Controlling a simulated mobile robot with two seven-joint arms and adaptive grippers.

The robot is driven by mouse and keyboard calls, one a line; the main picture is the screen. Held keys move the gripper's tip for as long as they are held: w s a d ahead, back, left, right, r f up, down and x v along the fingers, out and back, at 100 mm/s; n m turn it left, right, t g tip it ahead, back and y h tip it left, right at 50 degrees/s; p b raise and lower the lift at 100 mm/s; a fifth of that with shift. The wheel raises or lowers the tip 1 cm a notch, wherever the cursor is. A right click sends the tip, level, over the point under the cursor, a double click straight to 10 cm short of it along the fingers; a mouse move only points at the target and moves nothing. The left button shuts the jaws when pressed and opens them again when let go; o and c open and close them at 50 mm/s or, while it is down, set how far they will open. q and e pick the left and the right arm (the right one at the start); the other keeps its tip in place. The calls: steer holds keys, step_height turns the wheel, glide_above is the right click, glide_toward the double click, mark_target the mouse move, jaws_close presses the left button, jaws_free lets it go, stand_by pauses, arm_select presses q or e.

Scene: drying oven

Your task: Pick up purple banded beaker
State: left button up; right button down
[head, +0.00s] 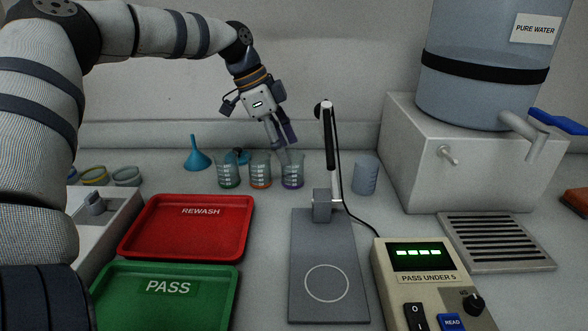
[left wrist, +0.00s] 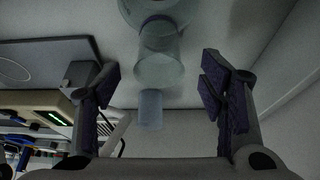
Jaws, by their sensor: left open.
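The purple banded beaker (head: 292,172) is clear glass and stands upright on the bench, rightmost in a row of three. My left gripper (head: 281,144) is open, with its fingertips close above and around the beaker's rim height. In the left wrist view, a clear beaker with a purple band (left wrist: 160,52) shows upside down between and beyond the spread fingers (left wrist: 162,85). I see no finger contact with it. My right gripper is not in view.
An orange-marked beaker (head: 260,172) stands close on the left, with a green-marked beaker (head: 228,172) beyond it. A stand (head: 322,205) and a blue-grey cup (head: 365,174) are to the right. Red (head: 185,228) and green (head: 165,300) trays lie in front.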

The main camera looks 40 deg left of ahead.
mark_target(299, 170)
arm_select(q)
steer(key=x, duration=0.7)
steer(key=shift+w+d+b, duration=0.15)
steer(key=shift+d+b, duration=0.1)
steer(key=shift+b, duration=0.15)
steer(key=c, duration=1.3)
